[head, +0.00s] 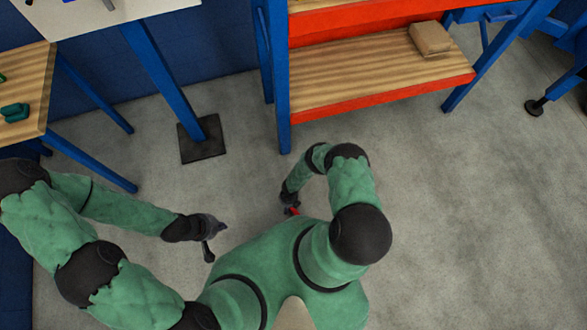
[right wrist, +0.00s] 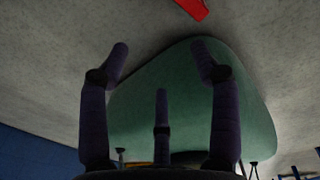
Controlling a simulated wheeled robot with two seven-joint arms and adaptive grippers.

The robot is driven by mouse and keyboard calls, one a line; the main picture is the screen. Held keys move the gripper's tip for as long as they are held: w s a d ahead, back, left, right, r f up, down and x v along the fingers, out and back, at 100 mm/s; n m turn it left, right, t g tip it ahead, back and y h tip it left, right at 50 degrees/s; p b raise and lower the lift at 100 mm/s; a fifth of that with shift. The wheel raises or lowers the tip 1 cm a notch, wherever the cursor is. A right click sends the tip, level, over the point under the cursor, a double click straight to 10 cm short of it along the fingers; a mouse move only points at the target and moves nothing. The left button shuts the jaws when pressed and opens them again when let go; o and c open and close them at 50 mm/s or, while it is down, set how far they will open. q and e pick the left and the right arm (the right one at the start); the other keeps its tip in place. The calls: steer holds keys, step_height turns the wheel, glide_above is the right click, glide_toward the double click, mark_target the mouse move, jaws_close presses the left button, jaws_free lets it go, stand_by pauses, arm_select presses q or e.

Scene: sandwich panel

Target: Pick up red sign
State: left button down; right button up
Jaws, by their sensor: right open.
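A red object, which looks like the red sign, shows as a small patch (head: 292,211) in the head view, on the floor beside my right gripper (head: 288,196) and partly hidden. In the right wrist view its red end (right wrist: 193,8) is cut off by the top edge, beyond the fingertips. My right gripper (right wrist: 160,62) is open, with its dark fingers spread and nothing between them. It points down near my green base. My left gripper (head: 213,238) hangs over the floor to the left, its fingers apart and empty.
A shelf with red edges (head: 385,97) and blue posts stands ahead, with a cardboard box (head: 430,38) on it. A wooden table (head: 28,85) is at the left. A dark foot plate (head: 202,148) stands on the floor. The grey floor at the right is clear.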

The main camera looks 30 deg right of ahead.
mark_target(293, 211)
steer(key=f+n, duration=0.1)
steer(key=d+f+n+h, duration=0.1)
steer(key=f, duration=0.1)
steer(key=s+d+f+n+b, duration=0.1)
steer(key=n, duration=0.1)
steer(key=shift+s+d+f, duration=0.1)
steer(key=shift+d+f, duration=0.1)
steer(key=shift+f, duration=0.15)
steer(key=f+b, duration=0.3)
steer(key=f, duration=0.2)
steer(key=f+b, duration=0.4)
steer(key=f, duration=0.1)
steer(key=shift+w+d+f+b, duration=0.15)
steer(key=shift+w+f+b, duration=0.05)
steer(key=shift+b, duration=0.1)
jaws_close()
